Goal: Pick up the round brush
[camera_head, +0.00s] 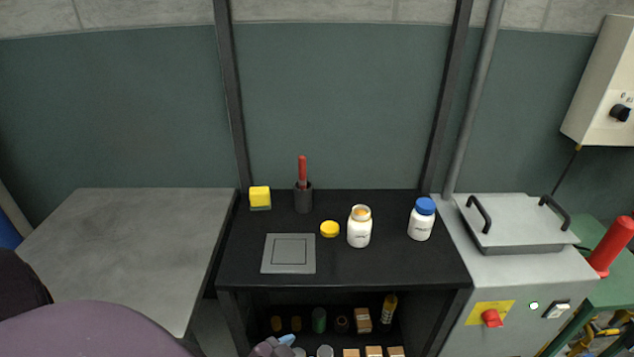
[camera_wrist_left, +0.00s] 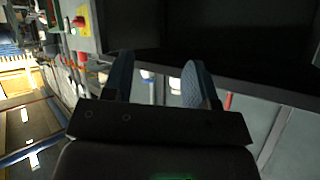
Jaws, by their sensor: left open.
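The round brush (camera_head: 302,170) stands upright in a dark cup (camera_head: 303,200) at the back of the black workbench. Only its red handle shows; its head is hidden in the cup. My left gripper (camera_head: 284,343) shows partly at the bottom edge of the head view, low in front of the bench shelf and well apart from the brush. In the left wrist view my left gripper (camera_wrist_left: 158,82) has its two blue fingers spread, with nothing held between them. My right gripper is not in view.
On the black bench (camera_head: 390,270) are a yellow sponge (camera_head: 260,196), a yellow lid (camera_head: 330,229), an open white jar (camera_head: 359,228), a blue-capped jar (camera_head: 421,221) and a grey square plate (camera_head: 288,253). The grey table (camera_head: 130,240) at left is clear. A lidded machine (camera_head: 515,225) stands at right.

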